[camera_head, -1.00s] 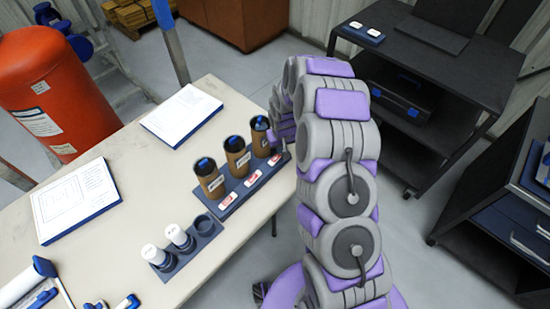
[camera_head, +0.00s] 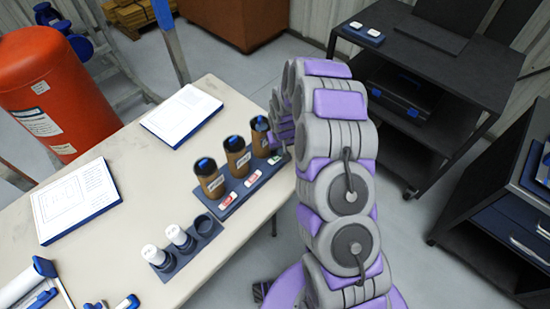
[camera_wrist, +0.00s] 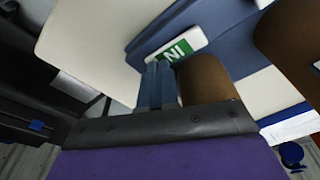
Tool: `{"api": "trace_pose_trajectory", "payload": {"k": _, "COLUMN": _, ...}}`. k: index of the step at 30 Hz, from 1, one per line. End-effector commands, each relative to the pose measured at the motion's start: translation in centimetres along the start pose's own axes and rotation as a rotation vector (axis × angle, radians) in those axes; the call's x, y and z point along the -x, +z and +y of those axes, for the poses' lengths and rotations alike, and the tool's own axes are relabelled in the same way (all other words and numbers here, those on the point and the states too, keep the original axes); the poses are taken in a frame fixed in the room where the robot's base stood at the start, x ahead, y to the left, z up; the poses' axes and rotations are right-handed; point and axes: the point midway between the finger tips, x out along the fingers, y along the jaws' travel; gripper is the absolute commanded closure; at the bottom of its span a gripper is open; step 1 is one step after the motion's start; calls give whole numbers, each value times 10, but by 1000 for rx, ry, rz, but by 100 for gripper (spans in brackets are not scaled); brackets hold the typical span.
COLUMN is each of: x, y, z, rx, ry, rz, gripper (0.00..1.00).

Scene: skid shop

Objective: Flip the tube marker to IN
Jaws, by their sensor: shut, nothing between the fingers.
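A blue rack (camera_head: 232,206) on the table holds three brown tubes with dark tops: the near one (camera_head: 211,184), the middle one (camera_head: 237,161) and the far one (camera_head: 261,140). Each has a small marker in front. The near marker (camera_head: 227,197) and middle marker (camera_head: 252,178) show red and white. The far marker (camera_head: 275,160) shows green and white. In the wrist view this marker (camera_wrist: 176,50) reads IN on green. My gripper (camera_wrist: 158,80) is shut and empty, its fingertips just beside that marker and the brown tube (camera_wrist: 205,80). In the head view my arm hides the fingers.
A smaller blue holder (camera_head: 185,250) with two white-capped vials and one empty socket stands in front of the rack. Two papers on boards (camera_head: 182,115) (camera_head: 76,200) lie on the table (camera_head: 130,180). A black cart (camera_head: 430,60) stands at the right.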

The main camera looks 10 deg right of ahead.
Motion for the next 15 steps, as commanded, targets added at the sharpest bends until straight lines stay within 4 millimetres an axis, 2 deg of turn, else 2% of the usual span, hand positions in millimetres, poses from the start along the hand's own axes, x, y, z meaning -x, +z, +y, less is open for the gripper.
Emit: {"api": "trace_pose_trajectory", "payload": {"k": 15, "x": 37, "y": -6, "z": 0, "rx": -1, "ry": 0, "rz": 3, "gripper": 100}}
